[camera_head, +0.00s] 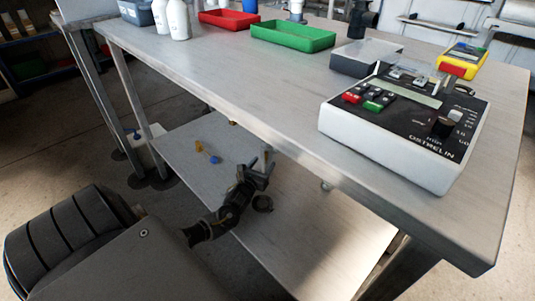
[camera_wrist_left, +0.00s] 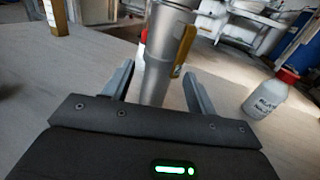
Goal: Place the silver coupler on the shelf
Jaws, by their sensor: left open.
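My left gripper (camera_head: 262,168) is low, beside the lower shelf (camera_head: 300,235) under the bench top in the head view. In the left wrist view its two fingers (camera_wrist_left: 158,85) are apart. A silver tube (camera_wrist_left: 157,60), wider at the top, stands upright between them and looks like the silver coupler. A gold-coloured strip (camera_wrist_left: 183,50) shows along its right side. I cannot tell whether either finger touches the tube, and its lower end is hidden behind the gripper body. I cannot make out the coupler clearly in the head view. My right gripper is not in view.
A white bottle with a red cap (camera_wrist_left: 267,95) stands right of the tube.

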